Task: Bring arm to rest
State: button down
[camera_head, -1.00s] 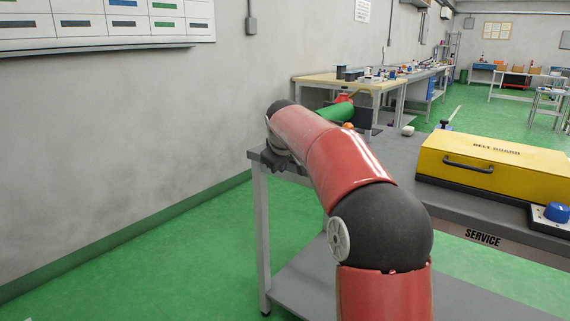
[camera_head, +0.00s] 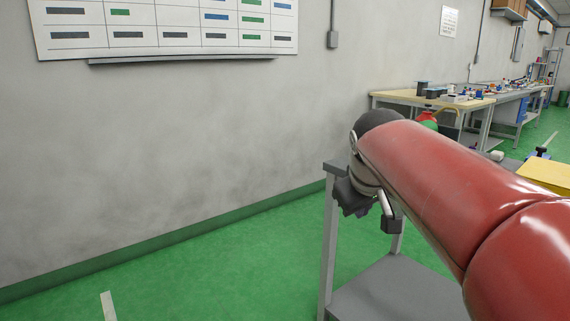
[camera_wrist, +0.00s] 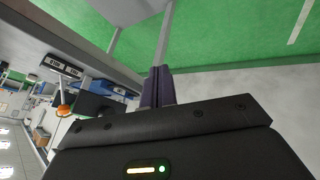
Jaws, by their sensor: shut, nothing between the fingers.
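My red arm (camera_head: 430,180) reaches across the right side of the head view, from the lower right toward the upper left. My gripper (camera_wrist: 157,75) shows in the wrist view with its two dark fingers together and nothing between them. In the head view its dark end hangs below the arm's far end, in front of the grey workbench's (camera_head: 330,240) left end. Most of the wrist is hidden behind the arm. I cannot tell whether the gripper touches the bench.
A yellow cover (camera_head: 548,174) stands on the bench at the right edge. A wooden-topped table (camera_head: 400,97) with small items stands behind. A wall with a chart board (camera_head: 165,28) lies to the left. The green floor (camera_head: 210,270) at left is clear.

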jog(key=s+f+m, duration=0.2)
jog(key=s+f, duration=0.5)
jog(key=s, duration=0.3)
jog(key=s+a+f+m+g+y, duration=0.1)
jog(key=s+f+m, duration=0.1)
jog(key=s+f, duration=0.6)
jog(key=s, duration=0.3)
jog(key=shift+s+a+f+y, duration=0.15)
jog(key=shift+f+y, duration=0.15)
